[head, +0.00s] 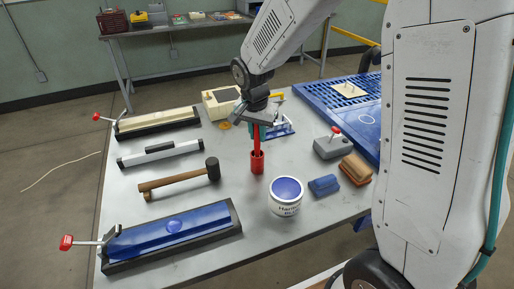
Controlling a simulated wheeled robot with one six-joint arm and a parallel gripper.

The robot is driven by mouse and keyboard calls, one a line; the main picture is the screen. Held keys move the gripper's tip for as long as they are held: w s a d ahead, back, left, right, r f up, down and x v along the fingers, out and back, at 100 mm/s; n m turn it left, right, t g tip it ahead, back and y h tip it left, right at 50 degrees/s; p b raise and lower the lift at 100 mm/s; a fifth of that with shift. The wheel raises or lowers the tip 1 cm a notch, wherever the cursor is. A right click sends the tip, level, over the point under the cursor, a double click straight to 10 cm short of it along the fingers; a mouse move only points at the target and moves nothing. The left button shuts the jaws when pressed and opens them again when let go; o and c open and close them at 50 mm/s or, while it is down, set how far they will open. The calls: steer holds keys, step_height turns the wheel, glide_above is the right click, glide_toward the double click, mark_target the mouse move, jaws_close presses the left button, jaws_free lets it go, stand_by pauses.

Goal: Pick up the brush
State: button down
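A red upright handle (257,142), which looks like the brush, stands in a small red cup (257,165) in the middle of the grey table. Its lower end is hidden in the cup. My gripper (261,122) points down right over the cup, with its fingers at the top of the handle. The fingers are small and partly overlap the handle, so I cannot tell whether they are shut on it or only around it. A brown block (355,168) lies to the right on the table; I cannot tell whether it has bristles.
A white tin with blue contents (287,197) and a blue block (323,185) stand close to the cup at right front. A wooden mallet (180,178), a level-like bar (160,152) and a blue-topped tray (172,228) lie left. A grey box (332,147) stands right.

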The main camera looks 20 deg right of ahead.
step_height(320, 180, up, 10)
steer(key=shift+f, duration=0.25)
steer(key=shift+r, duration=0.25)
stand_by(2.3)
